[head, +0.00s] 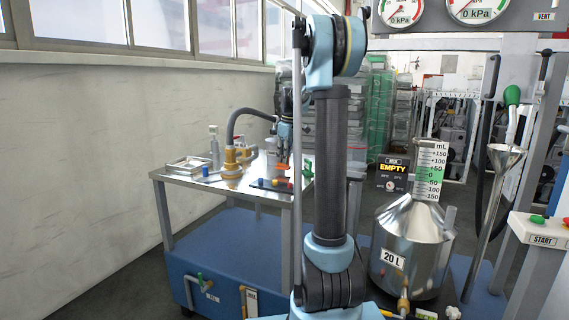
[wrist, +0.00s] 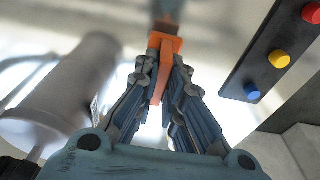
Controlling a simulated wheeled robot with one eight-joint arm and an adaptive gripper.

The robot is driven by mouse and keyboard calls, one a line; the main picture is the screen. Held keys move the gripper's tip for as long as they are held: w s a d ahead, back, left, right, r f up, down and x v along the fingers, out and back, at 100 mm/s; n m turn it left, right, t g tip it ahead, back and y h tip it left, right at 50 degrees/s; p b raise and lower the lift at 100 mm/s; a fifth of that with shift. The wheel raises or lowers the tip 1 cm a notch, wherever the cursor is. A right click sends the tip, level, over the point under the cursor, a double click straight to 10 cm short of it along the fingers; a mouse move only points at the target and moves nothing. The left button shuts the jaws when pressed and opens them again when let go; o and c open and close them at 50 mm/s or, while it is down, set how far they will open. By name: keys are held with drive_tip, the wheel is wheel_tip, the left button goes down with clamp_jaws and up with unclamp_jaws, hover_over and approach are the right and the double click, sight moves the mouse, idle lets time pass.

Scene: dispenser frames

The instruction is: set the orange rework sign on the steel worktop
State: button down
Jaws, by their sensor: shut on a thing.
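The orange rework sign (wrist: 167,45) is between the fingers of my gripper (wrist: 164,75) in the wrist view. The fingers are closed on its sides, and its wider orange end sticks out beyond the fingertips. In the head view, my gripper (head: 284,140) points down over the right rear part of the steel worktop (head: 225,190), with a small bit of orange showing below it. The bright worktop surface (wrist: 215,45) lies blurred beyond the sign in the wrist view. I cannot tell whether the sign touches it. My arm hides part of the worktop's right side.
A dark strip with red, yellow and blue knobs (wrist: 279,58) lies right of my gripper. A grey cylinder (wrist: 70,95) stands to its left. A brass device with a hose (head: 236,158), a blue cap (head: 205,171) and a shallow tray (head: 187,166) stand further left.

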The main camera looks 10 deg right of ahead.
drive_tip(key=shift+f, duration=0.9)
drive_tip(key=c, duration=1.7)
unclamp_jaws()
drive_tip(key=r, duration=0.4)
drive_tip(key=d+r, duration=0.1)
drive_tip(key=r, duration=0.3)
drive_tip(key=s+r, duration=0.1)
drive_tip(key=r, duration=0.3)
drive_tip(key=shift+s+d, duration=0.1)
drive_tip(key=shift+d, duration=0.15)
